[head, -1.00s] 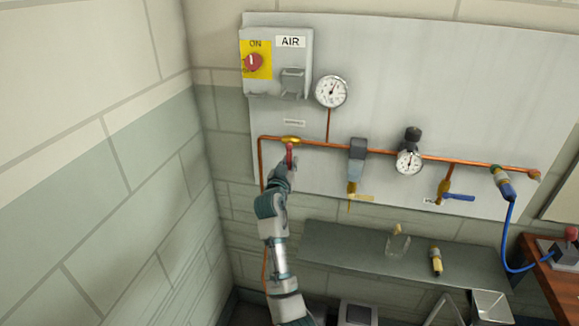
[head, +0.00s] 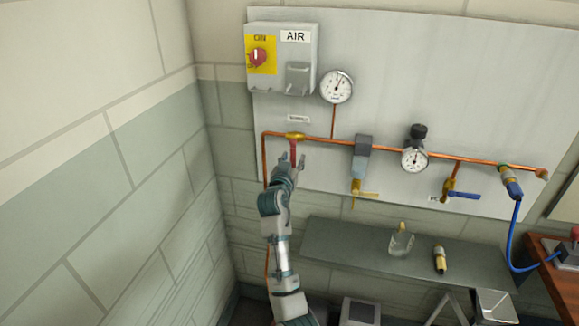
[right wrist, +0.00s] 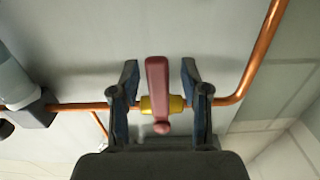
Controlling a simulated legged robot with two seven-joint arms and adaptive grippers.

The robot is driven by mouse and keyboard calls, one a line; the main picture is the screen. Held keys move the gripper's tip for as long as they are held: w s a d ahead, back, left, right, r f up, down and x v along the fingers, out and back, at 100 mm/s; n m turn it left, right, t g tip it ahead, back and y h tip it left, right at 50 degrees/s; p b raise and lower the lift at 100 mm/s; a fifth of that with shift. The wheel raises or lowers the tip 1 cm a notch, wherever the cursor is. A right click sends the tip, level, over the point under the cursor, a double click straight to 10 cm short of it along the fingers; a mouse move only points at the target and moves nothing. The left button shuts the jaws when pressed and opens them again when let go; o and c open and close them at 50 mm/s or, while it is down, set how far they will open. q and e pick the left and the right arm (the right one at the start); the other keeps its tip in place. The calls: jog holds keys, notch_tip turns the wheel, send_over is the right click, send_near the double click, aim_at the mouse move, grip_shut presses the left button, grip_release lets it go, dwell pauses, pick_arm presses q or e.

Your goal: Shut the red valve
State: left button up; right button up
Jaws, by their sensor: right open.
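The red valve has a brass body (head: 295,136) on the copper pipe near its left corner, and a red lever (head: 293,149) hanging down, crosswise to the horizontal pipe. My right gripper (head: 292,160) is open at the lower end of the lever. In the right wrist view the red lever (right wrist: 157,85) stands between the two spread fingers of the gripper (right wrist: 160,80), with a gap on each side. The brass body (right wrist: 175,104) shows behind it. My left gripper is not in view.
An AIR switch box (head: 282,58) and a gauge (head: 336,87) are above. A filter (head: 360,160), a regulator gauge (head: 414,160) and a blue-handled valve (head: 463,195) sit further right along the pipe. A grey shelf (head: 340,238) is below. A block wall (head: 110,170) closes the left side.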

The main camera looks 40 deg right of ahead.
jog(key=v, duration=1.1)
jog(key=shift+a+f, duration=0.2)
jog(key=shift+a, duration=0.15)
jog(key=shift+d, duration=0.1)
jog(key=shift+f, duration=0.1)
